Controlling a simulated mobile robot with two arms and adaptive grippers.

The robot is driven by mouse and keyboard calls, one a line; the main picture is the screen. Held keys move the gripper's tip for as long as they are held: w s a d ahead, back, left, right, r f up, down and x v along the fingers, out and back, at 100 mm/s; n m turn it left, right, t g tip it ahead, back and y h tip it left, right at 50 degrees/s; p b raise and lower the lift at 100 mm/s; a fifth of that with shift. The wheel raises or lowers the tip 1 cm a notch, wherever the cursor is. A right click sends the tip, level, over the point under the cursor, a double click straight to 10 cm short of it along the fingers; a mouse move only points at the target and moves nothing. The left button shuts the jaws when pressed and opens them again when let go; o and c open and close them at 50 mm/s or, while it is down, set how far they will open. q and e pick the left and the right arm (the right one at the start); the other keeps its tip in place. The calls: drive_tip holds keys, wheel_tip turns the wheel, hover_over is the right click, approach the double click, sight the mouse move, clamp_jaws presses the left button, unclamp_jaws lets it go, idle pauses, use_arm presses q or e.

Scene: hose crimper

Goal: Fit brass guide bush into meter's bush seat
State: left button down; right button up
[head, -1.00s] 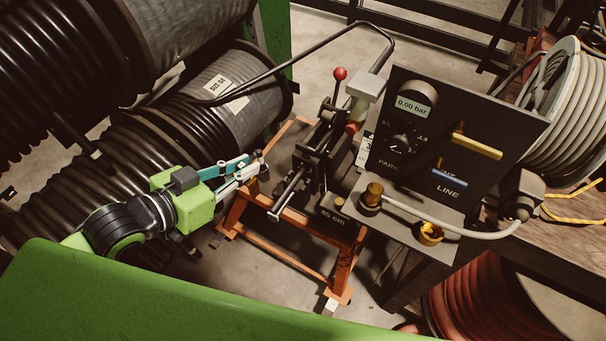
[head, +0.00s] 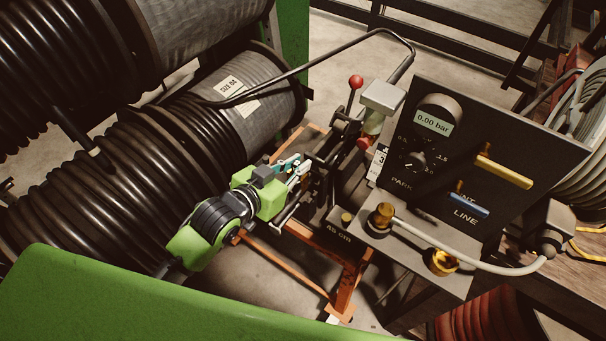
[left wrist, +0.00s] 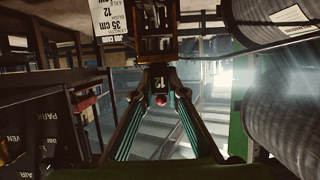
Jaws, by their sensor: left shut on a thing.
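My left gripper (head: 303,172) is shut at the near side of the dark metering device (head: 322,170) on the orange stand. The meter's brown-framed body (left wrist: 157,30) lies just beyond the fingertips in that view. The bush seat cannot be made out, and I cannot tell whether the bush touches it. My right gripper is not in view.
A red-knobbed lever (head: 356,82) stands behind the meter. The black control panel (head: 470,160) reads 0.00 bar. Brass fittings (head: 383,215) sit on the grey shelf before it. Black hose reels (head: 130,190) crowd the left. A white card (left wrist: 113,18) hangs near the meter.

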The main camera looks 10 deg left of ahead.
use_arm(q)
drive_tip(key=shift+w+d+f, duration=0.25)
drive_tip(key=shift+d+f, duration=0.15)
drive_tip(key=shift+f, duration=0.15)
drive_tip(key=shift+w+d+f, duration=0.1)
drive_tip(key=shift+d+f, duration=0.05)
drive_tip(key=shift+f, duration=0.8)
drive_tip(key=shift+d+f, duration=0.1)
drive_tip(key=shift+f, duration=0.8)
drive_tip(key=shift+f, duration=0.2)
drive_tip(key=c, duration=2)
unclamp_jaws()
drive_tip(key=shift+r, duration=0.1)
drive_tip(key=shift+r, duration=0.1)
drive_tip(key=v, duration=1.2)
drive_tip(key=shift+a, duration=0.1)
